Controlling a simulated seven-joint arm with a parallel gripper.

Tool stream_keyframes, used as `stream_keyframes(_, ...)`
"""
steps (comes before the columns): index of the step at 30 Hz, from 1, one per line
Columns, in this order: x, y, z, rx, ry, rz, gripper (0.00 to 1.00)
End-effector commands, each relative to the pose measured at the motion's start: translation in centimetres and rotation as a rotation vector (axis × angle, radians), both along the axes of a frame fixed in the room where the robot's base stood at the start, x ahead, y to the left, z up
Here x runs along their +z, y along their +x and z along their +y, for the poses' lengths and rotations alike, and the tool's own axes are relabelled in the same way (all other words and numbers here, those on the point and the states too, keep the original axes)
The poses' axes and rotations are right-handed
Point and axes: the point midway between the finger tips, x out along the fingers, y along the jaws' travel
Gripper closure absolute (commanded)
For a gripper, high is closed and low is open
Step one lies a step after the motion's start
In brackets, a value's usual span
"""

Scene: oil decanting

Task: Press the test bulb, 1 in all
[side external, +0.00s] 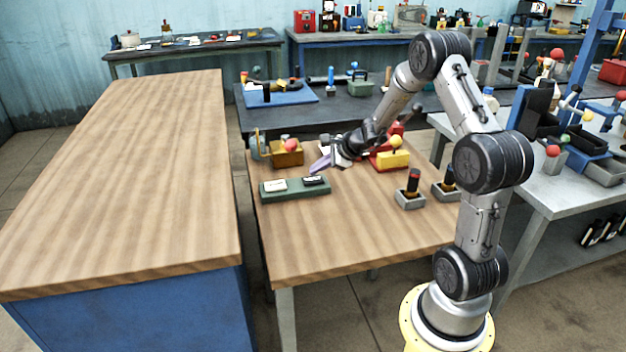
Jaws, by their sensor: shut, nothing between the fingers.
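My gripper (321,163), with purple fingers, is shut and empty above the wooden table, just behind a green base. A red ball (291,145) sits on an ochre box (287,156) to the left of the fingertips and apart from them. A yellow ball (396,142) stands over a yellow block (394,159) to the right of my gripper. I cannot tell which of these balls is the test bulb. My wrist hides part of the table and the left part of the red fixture (381,162) by the yellow block.
The green base (283,194) carries a white piece (275,185) and a black piece (314,180). Two grey holders (409,200) (443,192) with dark-bodied bottles stand at the right. The table's front (350,240) is clear. A large wooden-topped bench (130,180) stands left.

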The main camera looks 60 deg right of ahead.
Motion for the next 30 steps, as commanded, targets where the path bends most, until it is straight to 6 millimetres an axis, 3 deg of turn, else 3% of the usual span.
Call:
stream_keyframes(16,4.5,0.0,0.0,0.001,-0.002,-0.002,1.0)
stream_keyframes(30,5.0,0.0,0.0,-0.001,-0.001,-0.001,1.0)
